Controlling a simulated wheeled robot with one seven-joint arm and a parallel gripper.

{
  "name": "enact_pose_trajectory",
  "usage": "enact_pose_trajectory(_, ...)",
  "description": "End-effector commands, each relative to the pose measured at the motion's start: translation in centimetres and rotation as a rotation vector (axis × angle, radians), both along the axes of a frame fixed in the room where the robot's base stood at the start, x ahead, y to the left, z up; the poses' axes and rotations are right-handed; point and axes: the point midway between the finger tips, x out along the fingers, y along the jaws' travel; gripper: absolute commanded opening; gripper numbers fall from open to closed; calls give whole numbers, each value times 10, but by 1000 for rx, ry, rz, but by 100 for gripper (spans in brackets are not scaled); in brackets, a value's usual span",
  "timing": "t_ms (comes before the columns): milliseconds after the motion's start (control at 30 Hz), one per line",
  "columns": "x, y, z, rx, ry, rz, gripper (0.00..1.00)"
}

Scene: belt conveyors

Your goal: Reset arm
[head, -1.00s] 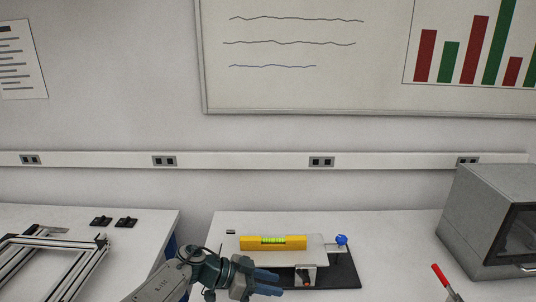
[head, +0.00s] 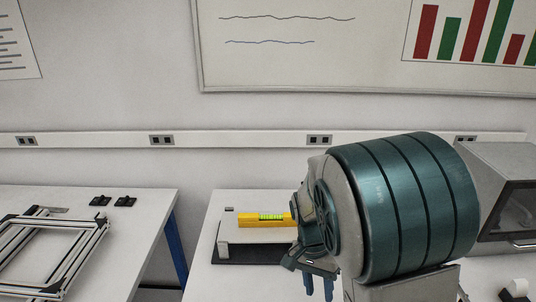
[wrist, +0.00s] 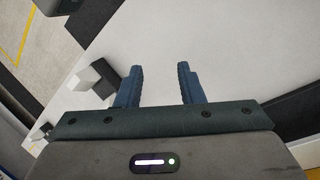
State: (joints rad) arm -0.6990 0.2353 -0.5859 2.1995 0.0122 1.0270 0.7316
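My gripper (head: 318,282) hangs low in front of the right table in the head view, fingers pointing down. In the wrist view my gripper (wrist: 160,85) has its two blue fingers apart with nothing between them, over a white surface. My large teal arm joint covers much of the right half of the head view. It hides part of the right table and the right end of the yellow level.
A yellow spirit level (head: 262,219) lies on a pale block on a black base (head: 228,254) on the right table. A grey oven-like box (head: 505,200) stands far right. An aluminium frame (head: 50,250) lies on the left table. A gap separates the tables.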

Motion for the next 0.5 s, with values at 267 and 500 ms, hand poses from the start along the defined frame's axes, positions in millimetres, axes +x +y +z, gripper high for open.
enact_pose_trajectory(267,-28,-13,48,212,-152,215,35)
enact_pose_trajectory(500,-57,-24,87,247,-332,431,35)
